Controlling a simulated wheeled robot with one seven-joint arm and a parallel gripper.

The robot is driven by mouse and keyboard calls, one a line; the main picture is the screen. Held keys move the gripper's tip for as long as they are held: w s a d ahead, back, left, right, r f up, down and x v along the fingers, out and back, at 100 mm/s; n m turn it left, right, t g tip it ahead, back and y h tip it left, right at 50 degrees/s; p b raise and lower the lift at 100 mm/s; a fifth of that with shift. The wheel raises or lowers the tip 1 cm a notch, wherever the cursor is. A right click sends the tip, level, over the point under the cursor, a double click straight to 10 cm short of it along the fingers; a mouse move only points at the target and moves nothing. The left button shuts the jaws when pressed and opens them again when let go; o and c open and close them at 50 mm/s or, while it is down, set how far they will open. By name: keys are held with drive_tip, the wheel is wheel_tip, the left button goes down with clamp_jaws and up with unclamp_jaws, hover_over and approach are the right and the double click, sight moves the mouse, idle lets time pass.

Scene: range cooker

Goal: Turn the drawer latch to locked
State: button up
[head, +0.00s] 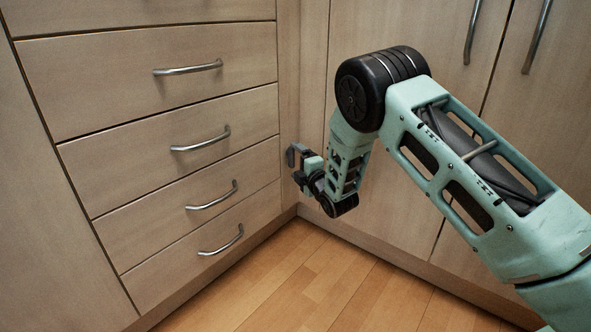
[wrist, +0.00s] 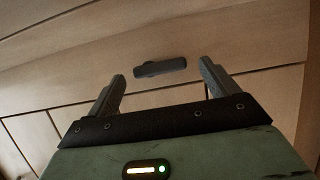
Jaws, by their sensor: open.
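The latch is a small dark bar (wrist: 160,68) on a light wood front in the wrist view. It lies nearly crosswise in that picture, its right end slightly higher. Its round pivot shows near its left end. My gripper (head: 295,164) is at the right edge of the drawer stack, near the cabinet corner in the head view. In the wrist view its two grey fingers are spread and empty. The latch shows beyond and between the fingertips, seemingly apart from them. I cannot make out the latch in the head view; my gripper may hide it.
A stack of wood drawers (head: 190,141) with curved metal handles (head: 200,141) stands at the left. Cabinet doors (head: 420,60) with metal handles stand behind my arm at the right. The wood floor (head: 290,285) is clear.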

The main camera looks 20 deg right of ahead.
drive_tip(key=shift+w+a, duration=0.2)
drive_tip(key=shift+w, duration=0.45)
drive_tip(key=c, duration=1)
drive_tip(key=shift+r, duration=0.1)
